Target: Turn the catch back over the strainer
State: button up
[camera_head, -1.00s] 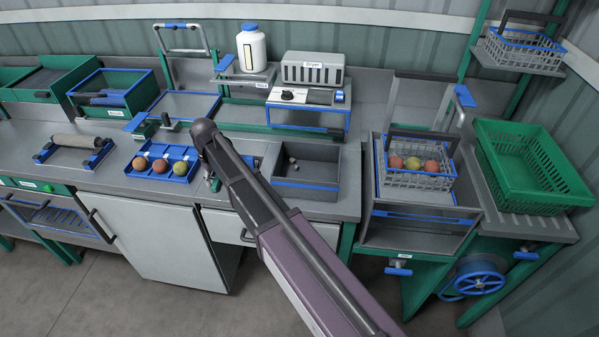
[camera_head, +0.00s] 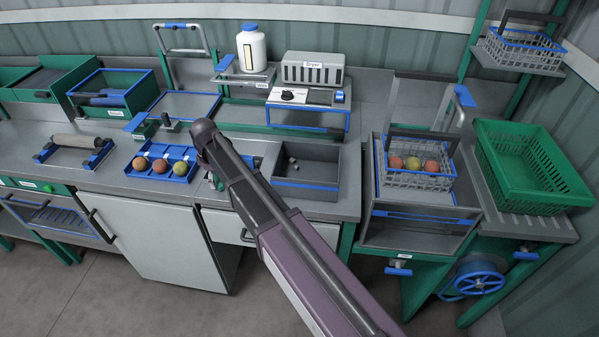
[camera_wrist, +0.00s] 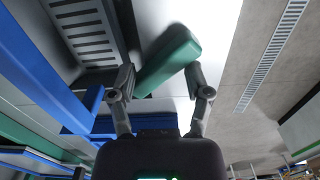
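The green catch (camera_wrist: 168,60), a rounded bar, lies slantwise between my fingertips in the wrist view. A grey slotted plate, which looks like the strainer (camera_wrist: 88,32), is to the upper left of it; the catch's near end is close to its edge. My gripper (camera_wrist: 160,80) has its fingers spread, one on each side of the catch. Whether either finger touches it I cannot tell. In the head view my arm hides most of my gripper, the catch and the strainer.
A blue tray (camera_head: 140,174) with tomatoes stands left of my arm, and a grey bin (camera_head: 318,196) with a blue front edge stands right of it. A wire basket (camera_head: 400,180) of tomatoes and a green crate (camera_head: 515,195) are farther right. The floor in front is clear.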

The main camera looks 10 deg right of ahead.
jog(key=shift+r, duration=0.3)
notch_tip(320, 180, up, 14)
jog(key=p, duration=1.4)
jog(key=s+d+f+m+b, duration=0.1)
jog(key=s+d+m, duration=0.4)
jog(key=d, duration=0.7)
jog(key=s+d+f+m+b, duration=0.1)
jog(key=s+d+f+m, duration=0.1)
jog(key=s+d+m, duration=0.3)
jog(key=s+d, duration=0.4)
jog(key=d, duration=0.3)
jog(key=shift+s+m, duration=0.2)
jog(key=shift+m, duration=0.2)
jog(key=shift+w, duration=0.1)
notch_tip(320, 180, up, 2)
jog(key=n+p, duration=0.2)
jog(key=n, duration=0.1)
send_over(218, 180)
jog(key=shift+f+b, duration=0.2)
jog(key=shift+b, duration=0.25)
